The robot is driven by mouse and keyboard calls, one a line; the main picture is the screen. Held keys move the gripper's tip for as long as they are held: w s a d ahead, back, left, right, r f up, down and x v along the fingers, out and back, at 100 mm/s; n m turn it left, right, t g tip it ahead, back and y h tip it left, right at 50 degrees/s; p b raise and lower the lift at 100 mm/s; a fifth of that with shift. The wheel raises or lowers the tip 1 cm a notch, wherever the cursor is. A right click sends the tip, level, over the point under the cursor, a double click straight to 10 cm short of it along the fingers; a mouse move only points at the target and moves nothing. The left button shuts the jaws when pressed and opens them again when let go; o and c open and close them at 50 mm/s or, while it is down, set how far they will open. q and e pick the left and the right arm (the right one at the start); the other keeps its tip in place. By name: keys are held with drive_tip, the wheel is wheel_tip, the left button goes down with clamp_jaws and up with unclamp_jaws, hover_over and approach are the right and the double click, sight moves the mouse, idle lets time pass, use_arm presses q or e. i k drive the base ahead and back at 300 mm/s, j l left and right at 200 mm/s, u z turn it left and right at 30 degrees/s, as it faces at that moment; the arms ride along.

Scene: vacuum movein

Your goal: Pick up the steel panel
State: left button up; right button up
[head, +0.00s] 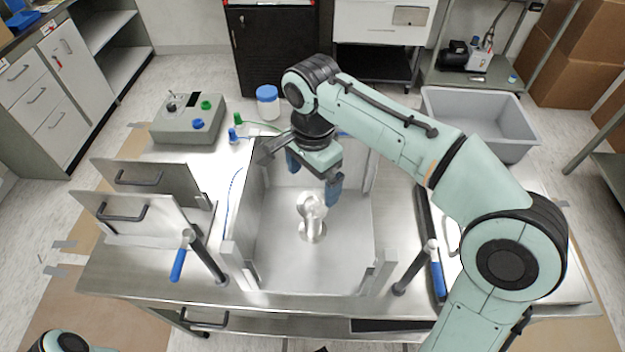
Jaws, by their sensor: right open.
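Two upright steel panels with dark bar handles stand at the left of the table, a rear one (165,178) and a front one (150,222). I cannot tell which is the steel panel meant. My right gripper (313,178) hangs over the open steel chamber (350,270) in the middle of the table, its blue fingertips apart and empty. It is well to the right of both panels and touches neither. A shiny metal fitting (312,215) lies in the chamber below it. My left gripper is out of view.
Clamps with blue handles stand left (178,265) and right (437,280) of the chamber's front. A grey control box (188,128), a blue-lidded jar (267,103) and a grey bin (480,115) are at the back. My right arm hides part of the table's right side.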

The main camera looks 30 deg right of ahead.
sight(135, 214)
drive_tip(key=k+j, duration=0.8)
drive_tip(key=k, duration=0.05)
